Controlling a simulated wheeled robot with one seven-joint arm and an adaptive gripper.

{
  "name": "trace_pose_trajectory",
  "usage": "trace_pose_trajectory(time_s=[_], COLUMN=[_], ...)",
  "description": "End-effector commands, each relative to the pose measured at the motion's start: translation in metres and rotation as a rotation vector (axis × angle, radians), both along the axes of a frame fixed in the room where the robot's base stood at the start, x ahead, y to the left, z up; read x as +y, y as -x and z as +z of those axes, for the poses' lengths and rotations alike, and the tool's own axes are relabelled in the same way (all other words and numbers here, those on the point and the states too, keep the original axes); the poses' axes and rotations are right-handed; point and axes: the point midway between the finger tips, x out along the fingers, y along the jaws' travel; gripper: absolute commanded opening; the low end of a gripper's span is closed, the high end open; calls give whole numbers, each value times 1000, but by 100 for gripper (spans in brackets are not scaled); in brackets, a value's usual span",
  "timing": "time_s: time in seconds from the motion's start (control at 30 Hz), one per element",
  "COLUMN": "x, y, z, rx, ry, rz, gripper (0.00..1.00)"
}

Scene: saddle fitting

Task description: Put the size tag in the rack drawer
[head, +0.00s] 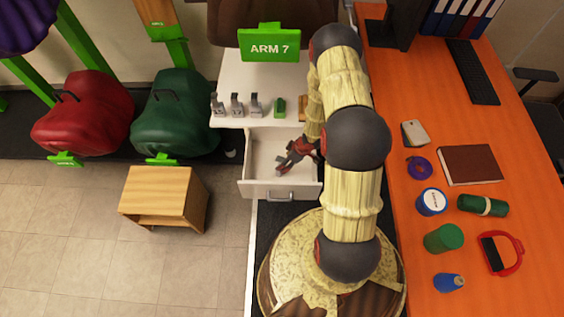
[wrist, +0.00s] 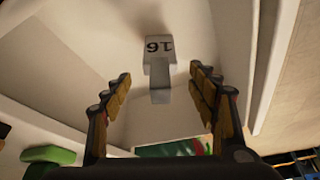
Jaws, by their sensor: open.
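The rack drawer (head: 262,181) is pulled open below the white rack top. My gripper (head: 285,163) reaches down into it, toward its right side. In the wrist view my gripper (wrist: 163,100) has its two fingers spread wide, with nothing pinched between them. A grey size tag (wrist: 158,62) marked 16 rests on the pale surface beyond the fingertips, which looks like the drawer floor. It appears apart from both fingers. I cannot make out this tag in the head view, where my gripper and arm cover part of the drawer.
Three grey tags (head: 237,105) and a green block (head: 279,106) stand on the rack top (head: 232,75) under the ARM 7 sign (head: 269,45). A wooden stool (head: 160,190) is left of the drawer. An orange desk (head: 455,215) with several items is right of my arm.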

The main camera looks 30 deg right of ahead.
Motion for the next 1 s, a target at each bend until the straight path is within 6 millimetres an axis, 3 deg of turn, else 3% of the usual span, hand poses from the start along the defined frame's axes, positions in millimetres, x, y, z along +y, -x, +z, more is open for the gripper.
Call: trace_pose_trajectory(time_s=[0.1,0.37,0.47,0.57,0.67,0.8,1.0], x=[-6,-12,-16,-27,-43,-57,-53], y=[7,17,13,-2,-24,-49,-55], z=[26,51,61,86,132,214,323], rx=[-1,0,-3,-13,-27,-51,-82], ry=[1,0,14,64,142,249,336], rz=[-3,-1,-6,-24,-64,-149,-275], gripper=[59,59,59,59,59,59,59])
